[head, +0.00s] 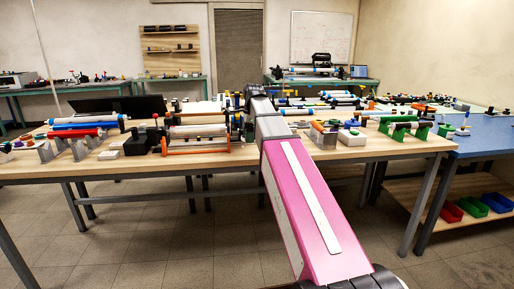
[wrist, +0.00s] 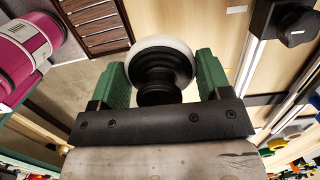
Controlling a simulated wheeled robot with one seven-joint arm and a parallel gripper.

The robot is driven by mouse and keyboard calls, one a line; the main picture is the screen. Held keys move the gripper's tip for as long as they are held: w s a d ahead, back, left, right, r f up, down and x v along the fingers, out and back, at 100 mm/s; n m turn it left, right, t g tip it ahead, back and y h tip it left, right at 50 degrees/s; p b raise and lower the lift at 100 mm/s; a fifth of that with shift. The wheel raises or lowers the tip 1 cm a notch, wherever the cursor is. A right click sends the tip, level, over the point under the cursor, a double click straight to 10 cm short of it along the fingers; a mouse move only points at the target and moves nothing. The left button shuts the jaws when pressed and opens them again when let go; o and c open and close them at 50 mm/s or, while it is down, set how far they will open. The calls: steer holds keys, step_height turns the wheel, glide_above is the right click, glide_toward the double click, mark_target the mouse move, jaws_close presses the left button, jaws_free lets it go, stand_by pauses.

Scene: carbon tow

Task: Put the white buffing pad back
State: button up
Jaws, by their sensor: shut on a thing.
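My gripper (wrist: 166,76) shows in the wrist view with its two green fingers on either side of a round black holder with a stepped body. The white buffing pad (wrist: 152,42) shows as a pale rim around the far side of that holder. The gripper is shut on this pad by its black body. In the head view my arm reaches over the wooden workbench (head: 380,152), and its links hide the gripper and the pad. I cannot tell the pad's height above the bench or its resting place.
The bench is crowded with rollers on stands, such as an orange-framed roller (head: 195,140) left of my arm and a green-framed roller (head: 405,127) to the right. A white block (head: 109,155) lies near the front edge. A blue-topped table (head: 485,135) adjoins at right.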

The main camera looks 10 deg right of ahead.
mark_target(257, 153)
steer(key=w+d+f, duration=0.1)
steer(key=d, duration=0.1)
steer(key=w+d+f, duration=0.1)
steer(key=shift+w+d+f, duration=0.2)
steer(key=shift+d+f, duration=0.1)
steer(key=shift+d, duration=0.05)
steer(key=shift+f, duration=1.85)
steer(key=shift+f, duration=0.6)
steer(key=o, duration=1.2)
steer(key=shift+o, duration=0.2)
steer(key=shift+s+f, duration=0.1)
steer(key=shift+s, duration=0.05)
steer(key=shift+s+f, duration=0.1)
steer(key=shift+s, duration=0.2)
steer(key=shift+c, duration=0.5)
steer(key=shift+o, duration=0.5)
step_height(257, 153, up, 12)
steer(key=w+d, duration=0.1)
steer(key=shift+d, duration=0.25)
